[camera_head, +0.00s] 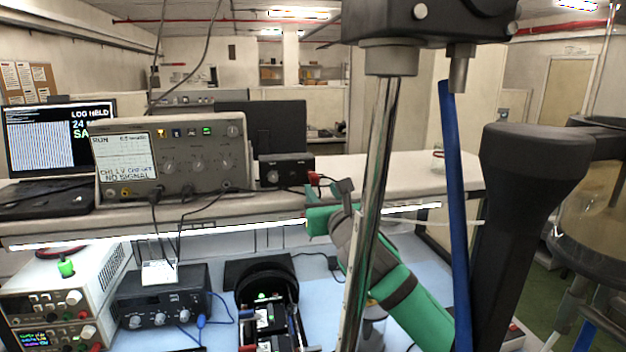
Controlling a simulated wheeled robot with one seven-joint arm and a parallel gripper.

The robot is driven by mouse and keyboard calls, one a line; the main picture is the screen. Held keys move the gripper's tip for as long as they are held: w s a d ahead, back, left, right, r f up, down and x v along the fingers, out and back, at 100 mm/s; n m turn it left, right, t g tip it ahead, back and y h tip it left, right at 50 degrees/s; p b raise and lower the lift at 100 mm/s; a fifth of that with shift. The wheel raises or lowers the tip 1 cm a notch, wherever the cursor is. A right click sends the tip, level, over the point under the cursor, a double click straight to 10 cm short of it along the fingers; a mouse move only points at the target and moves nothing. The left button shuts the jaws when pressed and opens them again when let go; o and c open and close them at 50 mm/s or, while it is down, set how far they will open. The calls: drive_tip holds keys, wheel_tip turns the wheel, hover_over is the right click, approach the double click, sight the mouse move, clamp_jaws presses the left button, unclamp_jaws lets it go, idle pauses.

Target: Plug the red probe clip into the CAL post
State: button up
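The oscilloscope (172,158) stands on the bench shelf; its screen reads "NO SIGNAL". Small sockets line its lower front edge, but I cannot make out which is the CAL post. A small red piece, likely the red probe clip (314,178), shows at the right end of a small black box with a knob (284,171). My green and grey arm reaches up from the lower right, and my gripper (331,198) is just below and right of the red piece. A chrome post partly hides the arm. I cannot tell whether the fingers are open or touch the red piece.
The chrome post (372,200) and a blue rod (456,200) cross the foreground. Black leads hang from the oscilloscope over the shelf edge. A laptop (60,140) is at left. Power supplies (60,300) and a black knobbed unit (165,300) sit below. The shelf's right part is mostly clear.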

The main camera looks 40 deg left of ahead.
sight(316, 182)
drive_tip(key=shift+x, duration=4.2)
drive_tip(key=shift+c, duration=0.5)
clamp_jaws()
drive_tip(key=shift+d, duration=0.15)
drive_tip(key=shift+v, duration=2.9)
